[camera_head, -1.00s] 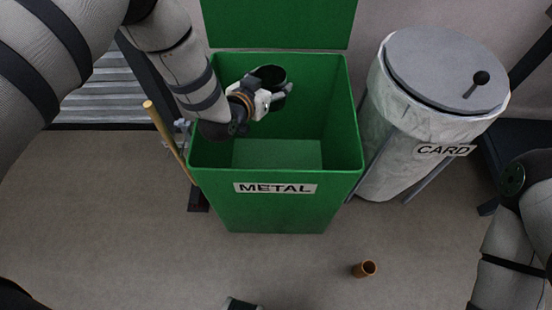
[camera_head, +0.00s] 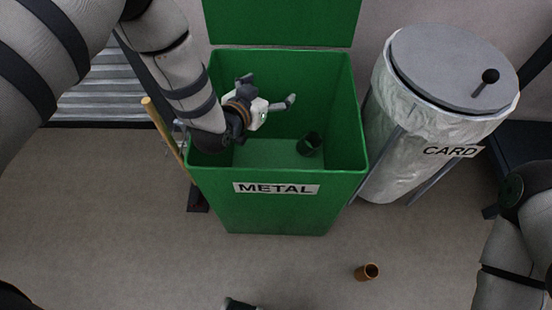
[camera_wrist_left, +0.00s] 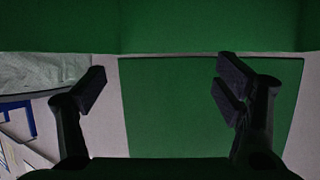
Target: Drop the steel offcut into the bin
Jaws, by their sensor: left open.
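The steel offcut (camera_head: 309,145), a short dark tube, is inside the open green METAL bin (camera_head: 275,205), low down and right of the middle. I cannot tell whether it rests on the bin's floor or is still falling. My left gripper (camera_head: 269,91) is over the bin's mouth, open and empty, up and left of the offcut and apart from it. In the left wrist view the two fingers (camera_wrist_left: 162,85) are spread wide with nothing between them. The offcut does not show in that view. My right gripper is out of view.
A lidded CARD bin (camera_head: 400,150) with a white liner stands right of the green bin. A wooden handle (camera_head: 165,140) leans at the left. A copper-coloured tube (camera_head: 367,271) is on the floor in front. A dark object (camera_head: 241,304) is cut off at the bottom edge.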

